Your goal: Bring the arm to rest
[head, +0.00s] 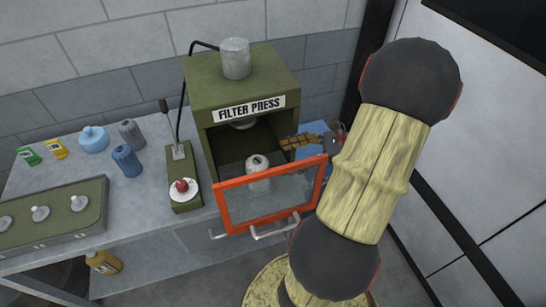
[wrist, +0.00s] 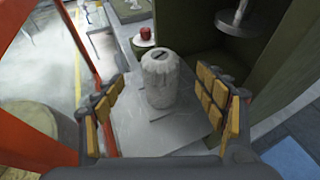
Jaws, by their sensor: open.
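My gripper (head: 302,140) is at the right side of the green filter press (head: 241,84), near its opening, with my arm coming down from the right. In the wrist view my gripper (wrist: 160,95) is open, its padded fingers apart on either side of the view. A pale, ribbed filter canister (head: 258,163) stands upright on the press floor. In the wrist view the canister (wrist: 159,78) appears between and beyond the fingers, with no visible contact. The orange-framed glass door (head: 321,183) stands open in front, and its orange frame (wrist: 89,45) runs along the left of the wrist view.
A control box with a red button (head: 181,186) and lever stands left of the press. Blue and grey containers (head: 126,160), small bottles and a green tray (head: 60,222) with knobs are on the bench. A wall panel (head: 480,120) is at the right.

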